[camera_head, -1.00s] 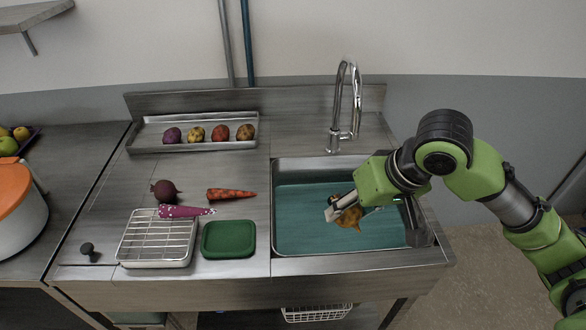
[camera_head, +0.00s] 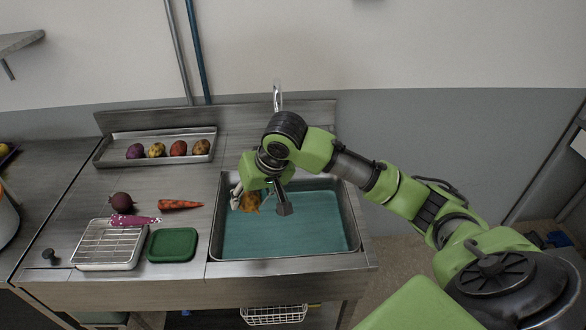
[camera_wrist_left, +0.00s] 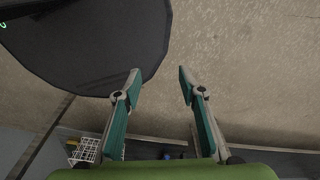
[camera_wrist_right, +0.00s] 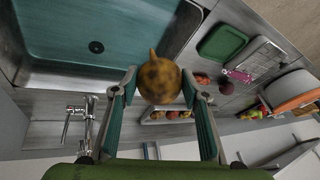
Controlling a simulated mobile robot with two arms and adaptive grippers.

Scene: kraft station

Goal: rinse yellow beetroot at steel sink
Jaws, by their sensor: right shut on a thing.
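The yellow beetroot (camera_head: 250,201) is a round, brown-spotted yellow root with a short tail. My right gripper (camera_head: 238,197) is shut on it and holds it over the left part of the steel sink (camera_head: 357,236). The right wrist view shows the beetroot (camera_wrist_right: 159,80) between the fingertips of the right gripper (camera_wrist_right: 160,82), with the sink basin (camera_wrist_right: 95,25) beside it. The tall curved faucet (camera_head: 278,95) stands behind the sink, mostly hidden by my right arm. My left gripper (camera_wrist_left: 160,80) is open and empty, with floor in its view.
A steel tray (camera_head: 112,157) with several roots stands at the back left.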

